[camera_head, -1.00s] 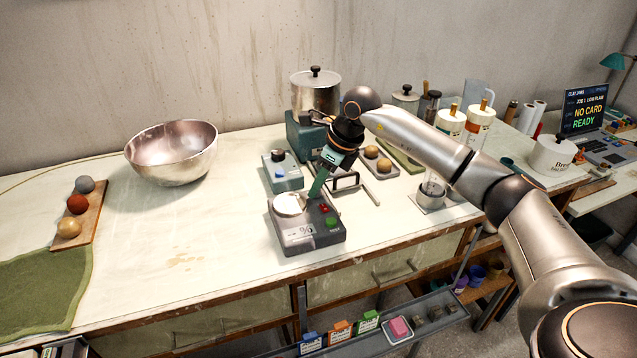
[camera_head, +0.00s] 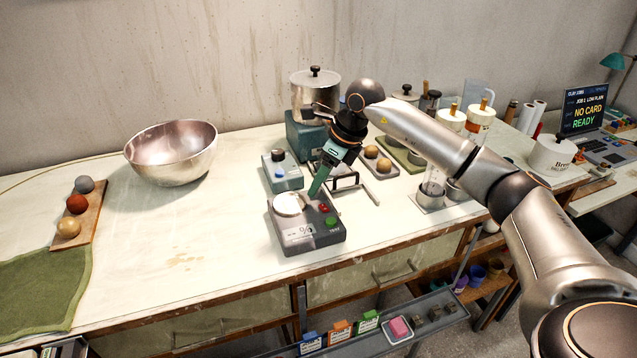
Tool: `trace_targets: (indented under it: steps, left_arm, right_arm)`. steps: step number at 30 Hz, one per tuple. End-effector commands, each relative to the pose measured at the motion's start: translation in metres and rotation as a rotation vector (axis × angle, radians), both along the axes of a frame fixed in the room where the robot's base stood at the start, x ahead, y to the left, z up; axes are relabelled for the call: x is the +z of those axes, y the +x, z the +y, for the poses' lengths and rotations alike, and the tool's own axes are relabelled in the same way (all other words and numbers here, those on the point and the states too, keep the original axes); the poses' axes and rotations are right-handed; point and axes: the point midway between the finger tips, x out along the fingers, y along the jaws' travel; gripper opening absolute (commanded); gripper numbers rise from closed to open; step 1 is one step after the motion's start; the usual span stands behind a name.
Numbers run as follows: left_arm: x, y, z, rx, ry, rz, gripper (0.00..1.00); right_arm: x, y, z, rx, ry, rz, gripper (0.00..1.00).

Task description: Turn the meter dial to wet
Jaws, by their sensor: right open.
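The meter (camera_head: 306,240) is a dark grey box near the front edge of the table, with a pale round pan (camera_head: 289,204) on its left, a red button (camera_head: 324,208) and a green button (camera_head: 331,221) on its right, and a % mark on its front. My right gripper (camera_head: 315,190) points down over the back of the meter, its teal fingers close to the top between pan and buttons. Its fingers hide whatever dial is there, and I cannot tell whether they touch it. My left gripper is out of view.
A teal box with a black knob (camera_head: 279,156) stands behind the meter, left of my right gripper. A metal frame (camera_head: 350,180) stands to the right. A large metal bowl (camera_head: 172,152) sits at left. The table between bowl and meter is clear.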

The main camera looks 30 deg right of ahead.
Motion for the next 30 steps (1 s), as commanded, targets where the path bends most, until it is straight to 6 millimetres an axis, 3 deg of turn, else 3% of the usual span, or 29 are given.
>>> trace_targets:
  steps: [9,15,30]
  left_arm:
    - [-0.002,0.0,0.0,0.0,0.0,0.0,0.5]
    - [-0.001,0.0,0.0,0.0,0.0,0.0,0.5]
    - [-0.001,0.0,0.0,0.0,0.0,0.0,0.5]
  right_arm:
    - [0.065,-0.022,-0.014,0.0,-0.001,-0.005,0.56]
    - [0.093,-0.032,-0.021,-0.001,0.0,-0.003,0.56]
    - [0.102,-0.036,-0.023,0.0,0.0,0.0,0.56]
